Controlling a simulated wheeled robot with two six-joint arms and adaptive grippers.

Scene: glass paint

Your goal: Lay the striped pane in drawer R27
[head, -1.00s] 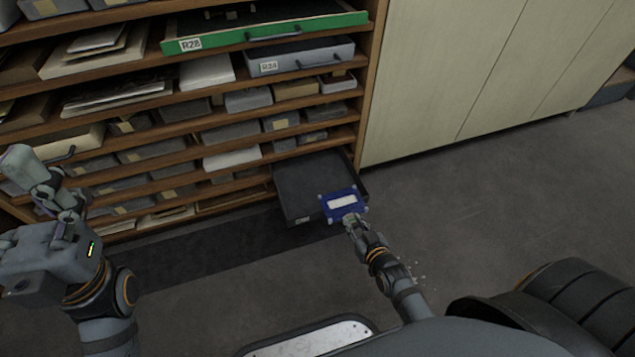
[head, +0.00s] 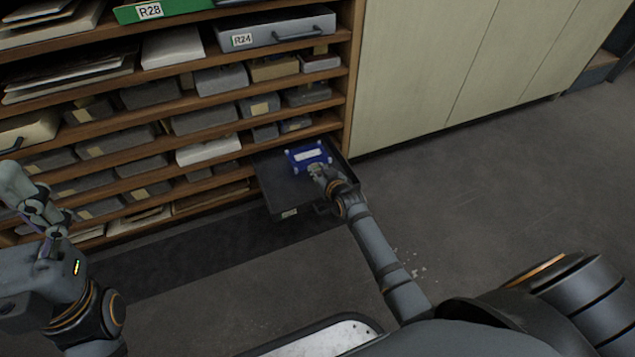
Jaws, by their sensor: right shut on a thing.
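A small blue pane (head: 309,156) with a white middle and pale corners is over the open dark drawer (head: 280,192) low at the right end of the shelves. My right gripper (head: 317,171) is shut on the pane's near edge. The pane is inside the drawer's outline, toward its back right; I cannot tell whether it touches the drawer floor. The label on the drawer front is too small to read. My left gripper (head: 38,208) is at the left edge, away from the drawer, and its finger opening is unclear.
Shelves above hold several boxes, a grey drawer marked R24 (head: 275,33) and a green drawer marked R28 (head: 165,8). Pale cabinet doors (head: 440,70) stand to the right. The floor (head: 480,190) in front is mostly clear, with small pale bits beside my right arm.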

